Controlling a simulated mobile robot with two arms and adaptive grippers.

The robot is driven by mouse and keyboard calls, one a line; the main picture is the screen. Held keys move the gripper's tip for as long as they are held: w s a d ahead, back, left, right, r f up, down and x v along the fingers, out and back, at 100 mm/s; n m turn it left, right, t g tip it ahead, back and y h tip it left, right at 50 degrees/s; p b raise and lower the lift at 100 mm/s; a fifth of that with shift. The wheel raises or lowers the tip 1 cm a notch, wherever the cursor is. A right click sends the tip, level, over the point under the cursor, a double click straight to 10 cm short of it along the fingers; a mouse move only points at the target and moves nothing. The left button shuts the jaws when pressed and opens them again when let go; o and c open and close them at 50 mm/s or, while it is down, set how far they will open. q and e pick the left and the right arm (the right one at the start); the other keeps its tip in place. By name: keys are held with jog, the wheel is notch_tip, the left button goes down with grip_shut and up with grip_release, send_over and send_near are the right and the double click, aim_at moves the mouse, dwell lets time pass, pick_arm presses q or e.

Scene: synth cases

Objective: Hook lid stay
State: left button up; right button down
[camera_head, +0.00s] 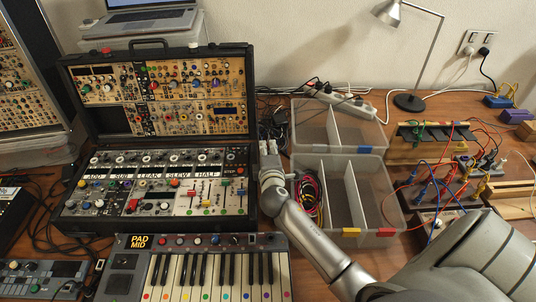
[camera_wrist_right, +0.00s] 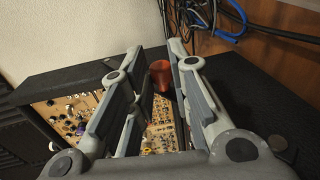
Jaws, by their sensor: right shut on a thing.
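The black synth case (camera_head: 157,48) stands open at the left of the bench, its lid raised at the back and filled with module panels. My right gripper (camera_head: 268,150) is at the right side of the case, near the lid's lower right corner. I cannot tell whether this piece is part of the lid stay. The stay's arm and hook point are not clear in either view. My left gripper is not in view.
A keyboard (camera_head: 217,277) lies in front of the case. Clear divided bins (camera_head: 385,165) stand right of my arm, with cables in one. A laptop (camera_head: 143,17) stands behind the lid. Blue cables (camera_wrist_right: 232,20) run near the wall. Patch-wired boards lie farther right.

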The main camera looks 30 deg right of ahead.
jog(key=c, duration=1.3)
grip_release()
jog(key=shift+c, duration=0.2)
jog(key=shift+s, duration=0.15)
jog(key=v, duration=1.2)
